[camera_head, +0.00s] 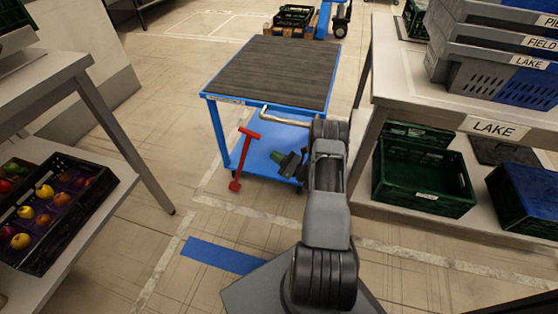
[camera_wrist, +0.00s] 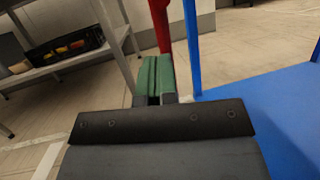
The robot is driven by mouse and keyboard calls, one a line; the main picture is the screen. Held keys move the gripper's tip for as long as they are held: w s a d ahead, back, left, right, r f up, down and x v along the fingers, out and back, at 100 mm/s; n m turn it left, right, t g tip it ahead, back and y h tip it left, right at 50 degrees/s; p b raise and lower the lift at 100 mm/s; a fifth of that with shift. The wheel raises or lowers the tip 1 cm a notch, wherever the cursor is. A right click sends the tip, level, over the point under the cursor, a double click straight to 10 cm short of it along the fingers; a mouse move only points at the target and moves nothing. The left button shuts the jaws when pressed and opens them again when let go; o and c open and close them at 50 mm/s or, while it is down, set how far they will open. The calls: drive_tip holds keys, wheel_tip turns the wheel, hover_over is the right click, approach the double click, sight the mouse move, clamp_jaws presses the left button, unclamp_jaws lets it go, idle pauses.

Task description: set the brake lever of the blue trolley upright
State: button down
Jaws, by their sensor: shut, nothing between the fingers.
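The blue trolley (camera_head: 268,105) has a dark ribbed top and a blue lower shelf. Its red brake lever (camera_head: 242,160) is at the front left, with a crossbar at its upper end. In the head view the lever leans right of the trolley's left front leg. In the wrist view the lever (camera_wrist: 161,24) runs up out of the frame beside the blue leg (camera_wrist: 191,45). My gripper (camera_head: 277,156) is right of the lever in the head view, shut and empty. Its green fingers (camera_wrist: 155,76) are together, with the lever's lower part hidden behind them. I cannot tell whether they touch.
A metal push handle (camera_head: 285,117) juts from the trolley's front edge. A shelf with a fruit crate (camera_head: 105,185) stands at left. A rack at right holds grey crates (camera_head: 458,65) and a green crate (camera_head: 425,198). A blue floor strip (camera_head: 222,255) lies in front; floor left of the trolley is clear.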

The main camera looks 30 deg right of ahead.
drive_tip(key=b+x, duration=0.2)
drive_tip(key=x, duration=0.7)
drive_tip(key=shift+w, duration=0.15)
drive_tip(key=shift+a, duration=0.1)
